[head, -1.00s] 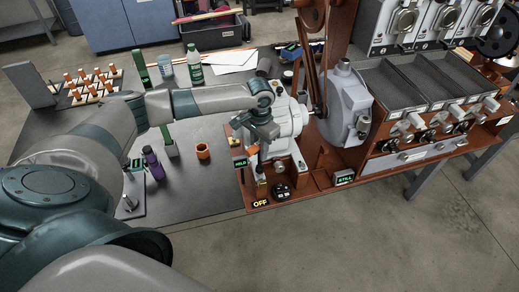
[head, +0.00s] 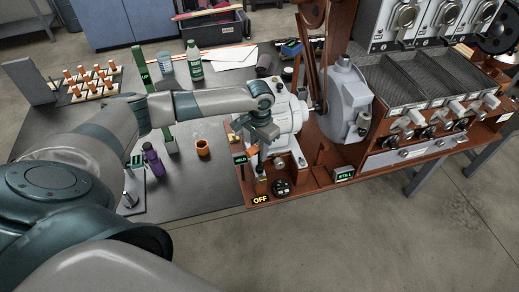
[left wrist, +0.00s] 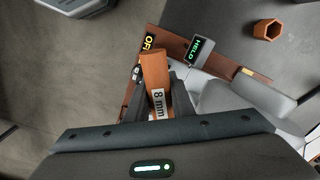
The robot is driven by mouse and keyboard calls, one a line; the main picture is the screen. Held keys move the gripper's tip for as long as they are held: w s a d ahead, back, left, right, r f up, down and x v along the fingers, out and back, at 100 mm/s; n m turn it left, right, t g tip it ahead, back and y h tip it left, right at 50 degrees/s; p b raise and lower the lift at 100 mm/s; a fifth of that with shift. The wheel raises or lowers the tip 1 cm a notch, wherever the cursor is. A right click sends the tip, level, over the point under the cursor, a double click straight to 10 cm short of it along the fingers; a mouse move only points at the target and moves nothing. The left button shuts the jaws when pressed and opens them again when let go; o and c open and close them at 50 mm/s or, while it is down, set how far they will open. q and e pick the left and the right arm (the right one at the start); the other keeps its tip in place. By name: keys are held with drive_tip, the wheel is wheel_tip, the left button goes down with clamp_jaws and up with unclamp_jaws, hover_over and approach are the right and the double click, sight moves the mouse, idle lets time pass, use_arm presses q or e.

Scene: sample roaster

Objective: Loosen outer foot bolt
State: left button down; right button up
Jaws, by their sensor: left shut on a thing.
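My left gripper (head: 257,151) is at the near foot of the grey motor housing (head: 284,117), pointing down. In the left wrist view my left gripper (left wrist: 157,97) is shut on an orange tool marked "8 mm" (left wrist: 154,68). The orange tool also shows below the gripper in the head view (head: 253,160). The outer foot bolt cannot be made out; the tool and gripper cover that area, so I cannot tell whether the tool sits on it. A small sign reading "HELD" (head: 240,159) stands beside the gripper; it also shows in the wrist view (left wrist: 199,50). My right gripper is not in view.
An "OFF" sign (head: 260,199) and a black knob (head: 281,187) sit on the brown base near its front edge. A "STILL" sign (head: 344,176) is to the right. An orange hex-shaped cup (head: 203,147) and a purple bottle (head: 153,160) stand on the dark table.

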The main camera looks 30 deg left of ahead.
use_arm(q)
drive_tip(key=shift+f, duration=0.3)
idle(0.5)
